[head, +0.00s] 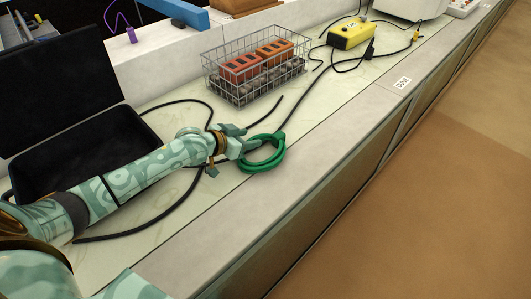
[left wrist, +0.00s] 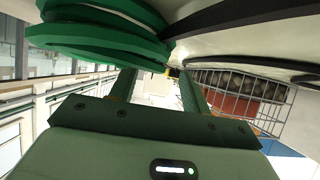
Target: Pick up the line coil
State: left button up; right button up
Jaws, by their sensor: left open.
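The line coil (head: 262,162) is a green ring of several turns lying on the bench top near its front edge. In the left wrist view the coil (left wrist: 95,35) fills the upper left, very close to the camera. My left gripper (head: 246,143) is at the coil's left side, with its fingertips at or over the ring. In the left wrist view the two fingers of this gripper (left wrist: 157,82) stand apart with a gap between them. The coil's edge reaches toward that gap; I cannot tell whether it touches a finger. My right gripper is not in view.
An open black case (head: 75,158) lies left of my arm. A yellow box (head: 350,36) with cables is farther back. Black cables cross the bench. The front strip right of the coil is clear.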

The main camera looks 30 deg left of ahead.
pick_arm(q)
jog(key=shift+x, duration=1.05)
jog(key=shift+s, duration=0.1)
grip_shut()
